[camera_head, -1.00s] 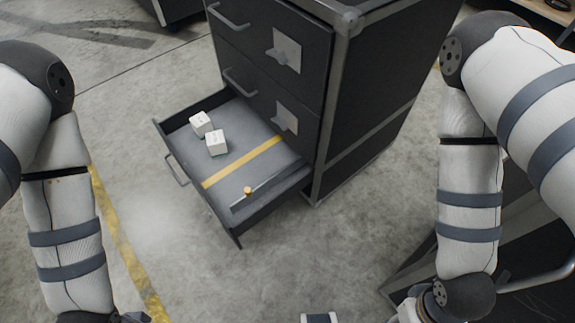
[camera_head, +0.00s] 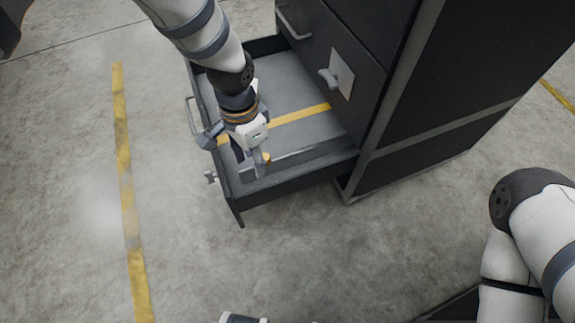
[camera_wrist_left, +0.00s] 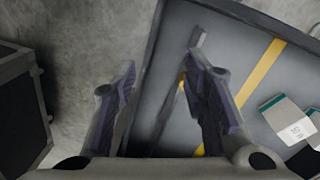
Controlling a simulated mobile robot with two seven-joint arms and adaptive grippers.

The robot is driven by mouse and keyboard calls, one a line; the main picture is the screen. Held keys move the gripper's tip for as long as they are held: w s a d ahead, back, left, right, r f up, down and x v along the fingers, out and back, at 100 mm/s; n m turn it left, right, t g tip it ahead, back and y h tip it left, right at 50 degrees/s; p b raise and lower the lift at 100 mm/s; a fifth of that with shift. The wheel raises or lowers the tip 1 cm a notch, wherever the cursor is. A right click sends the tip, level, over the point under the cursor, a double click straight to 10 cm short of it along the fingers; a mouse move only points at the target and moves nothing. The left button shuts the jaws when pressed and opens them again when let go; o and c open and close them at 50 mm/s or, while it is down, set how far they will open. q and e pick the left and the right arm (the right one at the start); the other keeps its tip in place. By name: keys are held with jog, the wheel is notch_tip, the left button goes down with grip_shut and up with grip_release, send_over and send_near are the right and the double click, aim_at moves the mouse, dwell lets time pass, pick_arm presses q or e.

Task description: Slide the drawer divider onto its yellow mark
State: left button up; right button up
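The drawer divider (camera_head: 308,152), a thin dark grey bar with a small yellow-orange knob (camera_head: 267,158), stands in the open drawer near its near side wall. The yellow mark (camera_head: 302,115) is a stripe across the drawer floor, parallel to the divider and apart from it. My left gripper (camera_head: 250,160) is down at the divider beside the knob. In the left wrist view its fingers (camera_wrist_left: 165,105) are apart, with the divider (camera_wrist_left: 197,42) passing near the right finger, which partly hides it. Contact cannot be told.
White boxes (camera_wrist_left: 290,118) lie in the drawer beyond the yellow mark; my left arm mostly hides them in the head view. The dark cabinet (camera_head: 440,80) rises at the drawer's right. Open concrete floor (camera_head: 180,250) lies in front.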

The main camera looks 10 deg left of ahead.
pick_arm(q)
notch_tip(320, 180, up, 3)
jog(key=m+b, duration=0.1)
send_over(265, 156)
jog(key=shift+t+y, duration=0.3)
jog(key=shift+t, duration=0.1)
notch_tip(265, 156, down, 11)
jog(key=b, duration=0.3)
jog(key=shift+f, duration=0.2)
pick_arm(e)
jog(key=shift+g, duration=0.5)
jog(key=f, duration=0.1)
jog(key=s+f, duration=0.1)
jog(key=f, duration=0.3)
jog(key=shift+s+d, duration=0.15)
jog(key=shift+s, duration=0.2)
pick_arm(q)
grip_shut()
